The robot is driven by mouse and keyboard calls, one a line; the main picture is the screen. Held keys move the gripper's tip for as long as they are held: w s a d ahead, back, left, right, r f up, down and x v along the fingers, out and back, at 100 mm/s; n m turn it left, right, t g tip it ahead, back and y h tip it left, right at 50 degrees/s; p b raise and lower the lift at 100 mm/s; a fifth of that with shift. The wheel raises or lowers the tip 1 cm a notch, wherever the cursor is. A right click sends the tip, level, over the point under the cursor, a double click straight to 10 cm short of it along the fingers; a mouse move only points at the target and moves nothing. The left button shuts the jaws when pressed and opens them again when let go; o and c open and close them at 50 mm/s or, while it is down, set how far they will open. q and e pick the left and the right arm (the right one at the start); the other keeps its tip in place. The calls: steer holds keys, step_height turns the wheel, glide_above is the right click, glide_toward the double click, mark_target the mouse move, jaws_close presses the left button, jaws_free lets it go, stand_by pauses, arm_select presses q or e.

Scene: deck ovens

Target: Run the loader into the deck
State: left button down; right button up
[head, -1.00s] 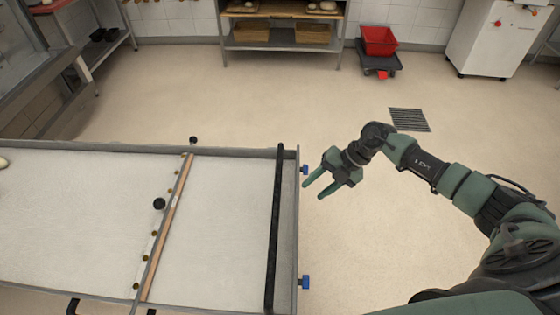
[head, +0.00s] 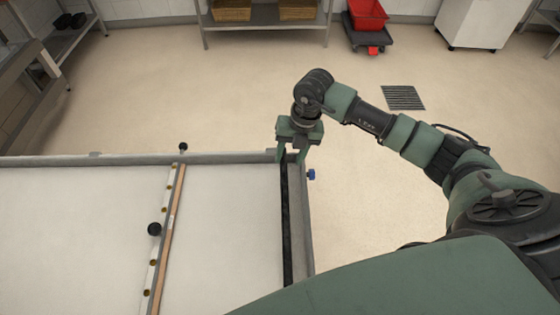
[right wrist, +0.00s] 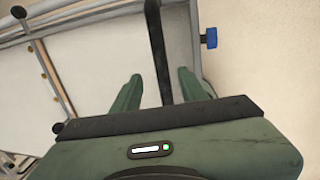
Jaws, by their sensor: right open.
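The loader is a wide flat frame with a grey metal rim (head: 303,235) and a pale belt surface (head: 80,230), filling the lower left of the head view. A black bar (head: 287,235) runs across its right end. My right gripper (head: 291,158) points down over the far end of this bar. In the right wrist view its open fingers (right wrist: 159,78) lie on either side of the black bar (right wrist: 155,40), with gaps visible. I cannot make out an oven deck opening. My left gripper is out of view.
A strip with a wooden edge and brass studs (head: 168,235) crosses the loader, with a black knob (head: 154,229) beside it. A blue knob (head: 311,174) sticks out from the right rim. A red bin (head: 367,14) stands far back. The floor beyond the loader is clear.

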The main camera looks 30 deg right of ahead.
mark_target(285, 172)
steer(key=f, duration=0.2)
steer(key=a+f, duration=0.1)
steer(key=shift+s+f+p, duration=0.25)
steer(key=shift+f+p, duration=0.05)
steer(key=shift+f, duration=0.1)
steer(key=shift+w+a+f, duration=0.1)
steer(key=shift+w+f, duration=0.1)
steer(key=shift+f, duration=1.1)
steer(key=c, duration=0.8)
jaws_close()
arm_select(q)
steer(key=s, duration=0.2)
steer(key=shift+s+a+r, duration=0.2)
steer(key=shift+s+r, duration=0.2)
arm_select(e)
steer(key=shift+w, duration=0.1)
